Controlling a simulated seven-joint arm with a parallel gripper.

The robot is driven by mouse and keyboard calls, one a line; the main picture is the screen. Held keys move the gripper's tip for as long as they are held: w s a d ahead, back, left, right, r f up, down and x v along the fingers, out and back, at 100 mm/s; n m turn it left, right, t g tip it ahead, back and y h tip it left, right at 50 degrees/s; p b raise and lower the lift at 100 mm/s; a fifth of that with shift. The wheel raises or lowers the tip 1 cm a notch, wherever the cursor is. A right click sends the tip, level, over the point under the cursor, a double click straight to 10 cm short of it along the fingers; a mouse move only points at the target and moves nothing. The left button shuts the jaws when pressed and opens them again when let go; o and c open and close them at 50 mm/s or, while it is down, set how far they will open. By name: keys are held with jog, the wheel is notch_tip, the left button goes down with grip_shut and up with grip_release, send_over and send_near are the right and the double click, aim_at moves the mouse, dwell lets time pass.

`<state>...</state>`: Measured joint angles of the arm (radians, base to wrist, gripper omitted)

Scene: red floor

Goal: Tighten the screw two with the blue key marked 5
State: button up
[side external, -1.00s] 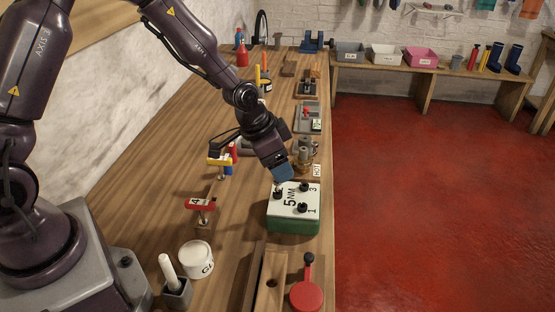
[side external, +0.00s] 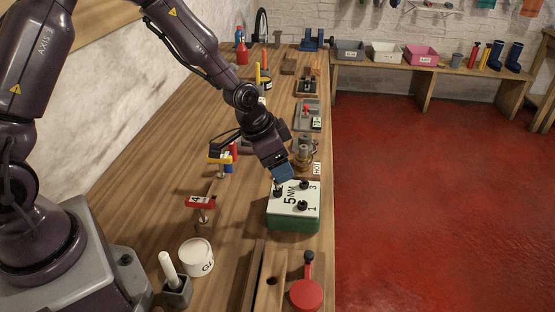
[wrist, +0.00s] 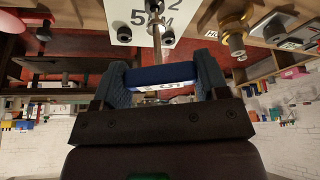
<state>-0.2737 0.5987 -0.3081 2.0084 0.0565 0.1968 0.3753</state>
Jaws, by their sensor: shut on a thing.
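The white-topped green block (side external: 293,221) marked "5NM" sits near the right edge of the bench, with black screws by the numbers 1 and 3. Another black screw (side external: 277,193) is at its far left corner, under my gripper; the "2" shows in the wrist view on the block (wrist: 142,8). My gripper (side external: 282,172) is shut on the blue key (wrist: 165,76), whose white label is partly hidden and hard to read. The key's metal shaft (wrist: 157,50) extends from the fingers to the block at the far left screw. Exact seating of the tip cannot be told.
A red key marked 4 (side external: 201,203) and a yellow key (side external: 219,159) stand on the bench to the left. A white glue tub (side external: 196,258) and a red round object (side external: 306,294) are in front. Brass fittings (side external: 303,155) stand close behind the block.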

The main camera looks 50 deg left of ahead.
dwell(0.9)
jog(key=shift+a+f+m, duration=0.1)
jog(key=shift+m, duration=0.2)
jog(key=shift+m+h, duration=0.4)
jog(key=shift+m, duration=0.2)
jog(key=shift+m, duration=0.8)
jog(key=shift+g+h, duration=0.3)
jog(key=shift+m, duration=0.4)
